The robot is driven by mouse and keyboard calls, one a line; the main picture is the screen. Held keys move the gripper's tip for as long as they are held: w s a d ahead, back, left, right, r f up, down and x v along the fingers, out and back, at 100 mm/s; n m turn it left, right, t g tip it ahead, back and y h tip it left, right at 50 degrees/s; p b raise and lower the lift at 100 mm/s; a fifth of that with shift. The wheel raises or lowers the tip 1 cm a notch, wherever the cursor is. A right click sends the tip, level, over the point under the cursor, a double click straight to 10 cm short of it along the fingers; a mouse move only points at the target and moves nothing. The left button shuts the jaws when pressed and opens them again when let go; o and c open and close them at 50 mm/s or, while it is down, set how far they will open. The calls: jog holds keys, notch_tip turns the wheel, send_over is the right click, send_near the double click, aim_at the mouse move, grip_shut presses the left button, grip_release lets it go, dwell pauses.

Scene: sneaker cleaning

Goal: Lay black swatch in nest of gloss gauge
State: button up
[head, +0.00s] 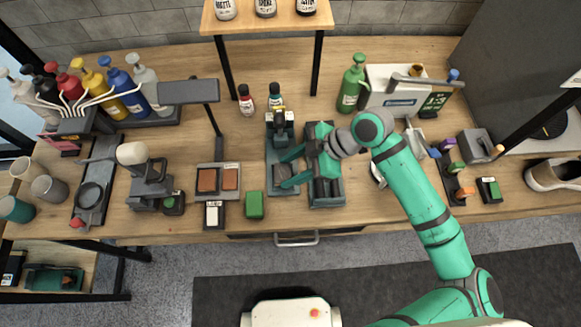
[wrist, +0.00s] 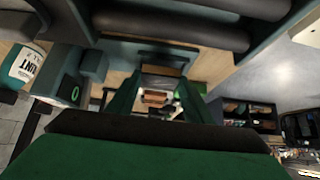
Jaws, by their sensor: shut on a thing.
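My gripper (head: 291,168) reaches in from the right over the teal base of a bench device, fingers pointing left. It is shut on a small dark square plate, which I take to be the black swatch (head: 283,171). The wrist view shows the plate (wrist: 160,82) between my two green fingers. The device, seemingly the gloss gauge (head: 281,124), has a dark head at its far end and a green digit display in the wrist view (wrist: 75,93). The nest is not clearly visible under my fingers. I cannot tell whether the swatch touches the base.
A teal roller device (head: 326,191) stands close on the right. A tray with two brown swatches (head: 218,194) lies left, with a green block (head: 254,205) in front. Red (head: 246,100) and green-capped bottles (head: 275,95) stand behind.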

jog(key=shift+f, duration=0.4)
dwell(0.7)
jog(key=shift+r, duration=0.4)
jog(key=o, duration=1.2)
jog(key=v, duration=1)
jog(key=shift+d+r, duration=0.3)
